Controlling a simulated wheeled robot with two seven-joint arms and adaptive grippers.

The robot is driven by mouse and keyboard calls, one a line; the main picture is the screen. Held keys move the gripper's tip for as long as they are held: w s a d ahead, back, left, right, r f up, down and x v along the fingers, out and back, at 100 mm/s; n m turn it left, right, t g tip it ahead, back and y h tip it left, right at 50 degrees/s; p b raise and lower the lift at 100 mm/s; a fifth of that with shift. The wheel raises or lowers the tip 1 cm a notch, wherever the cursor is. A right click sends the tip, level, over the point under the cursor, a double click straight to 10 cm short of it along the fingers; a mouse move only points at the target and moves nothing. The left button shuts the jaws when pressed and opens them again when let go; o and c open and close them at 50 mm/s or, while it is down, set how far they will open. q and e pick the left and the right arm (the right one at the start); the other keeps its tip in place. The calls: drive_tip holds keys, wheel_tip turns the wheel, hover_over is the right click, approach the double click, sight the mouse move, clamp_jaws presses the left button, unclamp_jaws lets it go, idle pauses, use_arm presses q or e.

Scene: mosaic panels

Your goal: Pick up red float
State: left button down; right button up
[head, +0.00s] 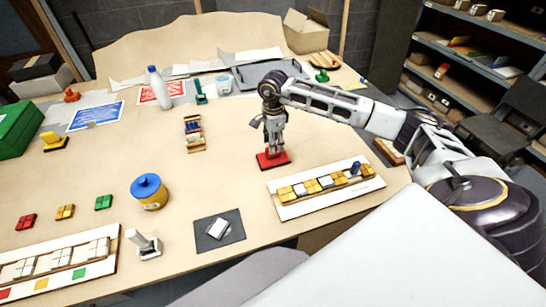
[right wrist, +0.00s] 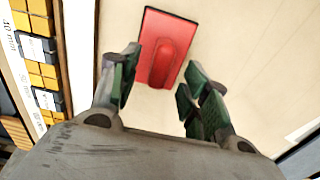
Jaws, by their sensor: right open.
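The red float (head: 264,162) lies flat on the wooden table, a little right of the middle in the head view. It has a rectangular red plate with a raised red handle. My right gripper (head: 273,148) points down right above it and partly hides it. In the right wrist view the red float (right wrist: 152,66) shows whole, handle up, just beyond and between the spread green-padded fingers of the right gripper (right wrist: 161,78). The fingers are open with nothing between them; I cannot tell whether they touch the float. My left gripper is not in view.
A white mosaic panel (head: 290,211) with yellow and white tiles lies close, in front and to the right. A blue-lidded yellow jar (head: 150,203) and a dark mat (head: 207,241) are nearer left. A small wooden rack (head: 195,145) stands left of the float. Table around the float is bare.

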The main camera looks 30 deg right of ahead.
drive_tip(key=shift+f+p, duration=0.65)
drive_tip(key=shift+f, duration=1.8)
clamp_jaws()
